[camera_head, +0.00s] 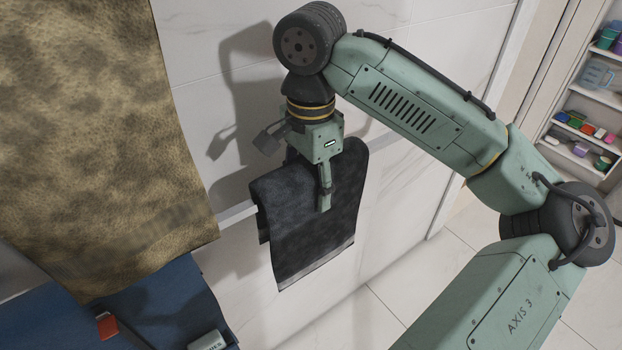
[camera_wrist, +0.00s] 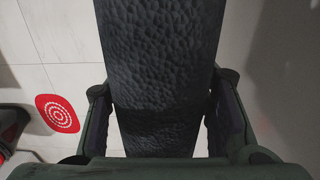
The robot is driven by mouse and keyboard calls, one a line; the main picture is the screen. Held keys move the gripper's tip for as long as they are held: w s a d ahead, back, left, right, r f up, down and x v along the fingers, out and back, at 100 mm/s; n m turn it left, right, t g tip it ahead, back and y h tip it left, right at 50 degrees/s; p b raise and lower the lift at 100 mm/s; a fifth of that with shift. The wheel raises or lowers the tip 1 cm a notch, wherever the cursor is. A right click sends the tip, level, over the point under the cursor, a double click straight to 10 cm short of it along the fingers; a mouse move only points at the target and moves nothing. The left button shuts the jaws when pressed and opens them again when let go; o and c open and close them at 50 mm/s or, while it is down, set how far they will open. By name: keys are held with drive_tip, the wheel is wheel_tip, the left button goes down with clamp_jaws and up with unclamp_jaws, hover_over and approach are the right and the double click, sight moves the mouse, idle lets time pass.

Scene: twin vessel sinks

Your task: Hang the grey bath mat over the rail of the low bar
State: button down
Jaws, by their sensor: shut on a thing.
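The grey bath mat (camera_head: 310,225) is a dark, nearly black textured cloth with a paler band near its lower edge. It hangs in a fold, with a second layer showing behind at its left. My gripper (camera_head: 325,198) is shut on its upper part. In the wrist view the mat (camera_wrist: 160,60) runs between the two fingers of my gripper (camera_wrist: 160,115). A pale rail-like strip (camera_head: 236,214) along the wall meets the mat's left side. The mat hides what lies behind it, so I cannot tell whether it rests on the rail.
A large mottled brown cloth (camera_head: 95,120) hangs close at the left. Below it are a blue surface (camera_head: 150,312) and a white item (camera_head: 207,341). A shelf with small items (camera_head: 590,110) stands far right. The wrist view shows a red dotted pad (camera_wrist: 57,113).

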drive_tip(key=shift+f, duration=0.25)
drive_tip(key=c, duration=0.7)
unclamp_jaws()
